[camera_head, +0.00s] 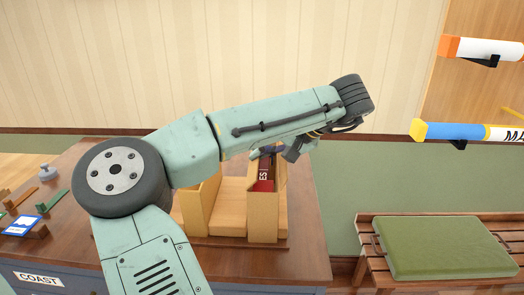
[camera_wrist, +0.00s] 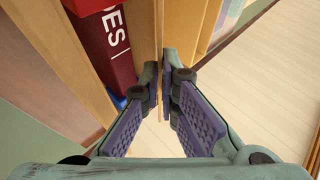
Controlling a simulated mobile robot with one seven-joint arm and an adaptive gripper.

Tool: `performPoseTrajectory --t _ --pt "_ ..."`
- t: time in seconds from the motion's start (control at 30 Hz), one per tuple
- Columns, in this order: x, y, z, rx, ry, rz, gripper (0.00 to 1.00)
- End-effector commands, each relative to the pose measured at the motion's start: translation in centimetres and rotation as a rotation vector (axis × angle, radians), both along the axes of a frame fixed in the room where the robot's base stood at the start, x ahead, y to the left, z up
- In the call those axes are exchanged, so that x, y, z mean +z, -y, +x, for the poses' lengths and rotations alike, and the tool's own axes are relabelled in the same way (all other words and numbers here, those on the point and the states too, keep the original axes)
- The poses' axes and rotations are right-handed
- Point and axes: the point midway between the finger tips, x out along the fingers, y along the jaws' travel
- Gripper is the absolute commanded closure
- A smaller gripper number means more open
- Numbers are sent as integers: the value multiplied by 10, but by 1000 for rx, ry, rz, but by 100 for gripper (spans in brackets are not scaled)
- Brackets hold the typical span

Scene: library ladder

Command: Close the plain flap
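A light wooden box (camera_head: 232,193) stands open on the desk. A red book with white lettering (camera_head: 264,180) is inside it, against the right-hand panel; the book also shows at upper left in the wrist view (camera_wrist: 112,45). In the wrist view a thin plain wooden panel (camera_wrist: 159,60), seen nearly edge-on, runs down between the fingertips of my gripper (camera_wrist: 163,85); it looks like the flap. One finger is on each side of it, very close. I cannot tell whether they touch or grip it. In the head view my arm hides most of the gripper and part of the box.
The brown desk (camera_head: 300,255) has a blue card (camera_head: 20,226) and small wooden pieces at left. A bench with a green cushion (camera_head: 440,247) stands at right. Rolled tubes (camera_head: 465,131) hang on the right wall. Pale floor (camera_wrist: 265,85) is clear right of the box in the wrist view.

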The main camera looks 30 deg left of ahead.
Motion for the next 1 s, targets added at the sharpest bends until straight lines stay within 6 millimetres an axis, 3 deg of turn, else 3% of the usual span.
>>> performPoseTrajectory --t 0.07,0.4,1.0 --pt "0 0 0 -1 1 -1 100" --pt "0 0 0 0 0 -1 77" --pt "1 -3 -2 2 36 -58 77"
